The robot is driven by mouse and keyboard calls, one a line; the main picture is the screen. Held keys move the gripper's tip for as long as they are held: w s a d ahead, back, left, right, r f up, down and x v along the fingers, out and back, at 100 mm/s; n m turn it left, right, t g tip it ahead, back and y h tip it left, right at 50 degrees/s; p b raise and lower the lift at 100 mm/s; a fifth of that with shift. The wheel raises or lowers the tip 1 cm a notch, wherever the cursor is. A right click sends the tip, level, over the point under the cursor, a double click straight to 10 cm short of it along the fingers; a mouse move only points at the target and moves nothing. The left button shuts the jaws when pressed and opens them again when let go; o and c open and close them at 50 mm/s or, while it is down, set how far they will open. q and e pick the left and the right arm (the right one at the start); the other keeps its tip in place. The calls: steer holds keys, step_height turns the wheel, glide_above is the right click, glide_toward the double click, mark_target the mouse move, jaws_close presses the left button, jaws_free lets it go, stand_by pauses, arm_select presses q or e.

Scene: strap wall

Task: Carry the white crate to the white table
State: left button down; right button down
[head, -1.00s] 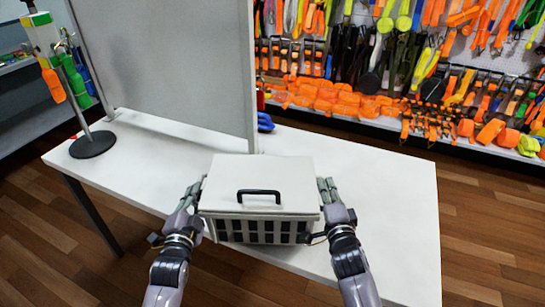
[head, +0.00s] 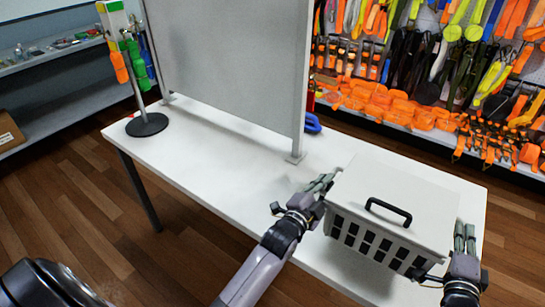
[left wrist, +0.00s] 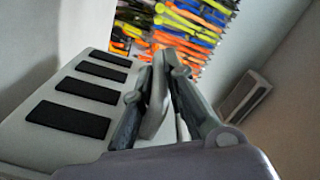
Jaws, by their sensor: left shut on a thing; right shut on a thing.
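The white crate (head: 350,183) has a white lid, a black handle on top and dark slots in its side. In the head view it is at the right, over the right end of the white table (head: 225,150). I cannot tell whether its base touches the tabletop. My left gripper (head: 320,186) is shut on the crate's left side. In the left wrist view its fingers (left wrist: 160,85) pinch a pale part of the crate, beside the slotted wall (left wrist: 70,118). My right gripper (head: 465,240) is shut on the crate's right side; its exact contact is hard to see.
A grey upright panel (head: 230,65) stands on the table behind and left of the crate. A stand with a round black base (head: 147,125) and coloured straps is at the table's left end. A blue item (head: 312,123) lies behind the panel. A strap wall (head: 430,70) fills the back right.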

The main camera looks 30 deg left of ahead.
arm_select(q)
steer(key=shift+d+f, duration=0.15)
arm_select(e)
steer(key=shift+a+f, duration=0.1)
steer(key=shift+a, duration=0.1)
